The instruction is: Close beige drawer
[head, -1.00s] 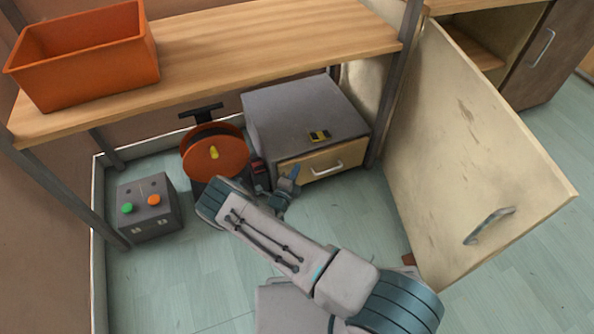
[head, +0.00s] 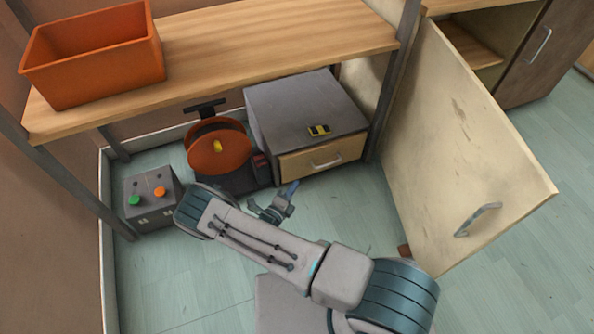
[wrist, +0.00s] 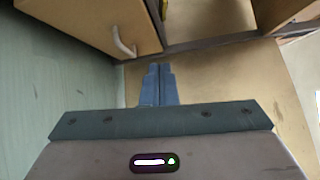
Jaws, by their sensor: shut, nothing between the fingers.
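The beige drawer (head: 338,152) is in the grey cabinet (head: 305,105) under the wooden bench. Its front looks about flush with the cabinet face, and no open drawer interior shows. It has a pale curved handle (head: 326,163). The drawer front also shows at the upper left of the wrist view (wrist: 100,20), with its handle (wrist: 124,42). My gripper (head: 292,187) is in front of and below the drawer, apart from it. Its fingers are together and empty, as the wrist view also shows (wrist: 158,84).
An orange reel (head: 219,152) and a grey button box (head: 150,200) stand left of the cabinet. A large beige door (head: 465,140) stands open to the right. A bench leg (head: 393,85) is beside the cabinet.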

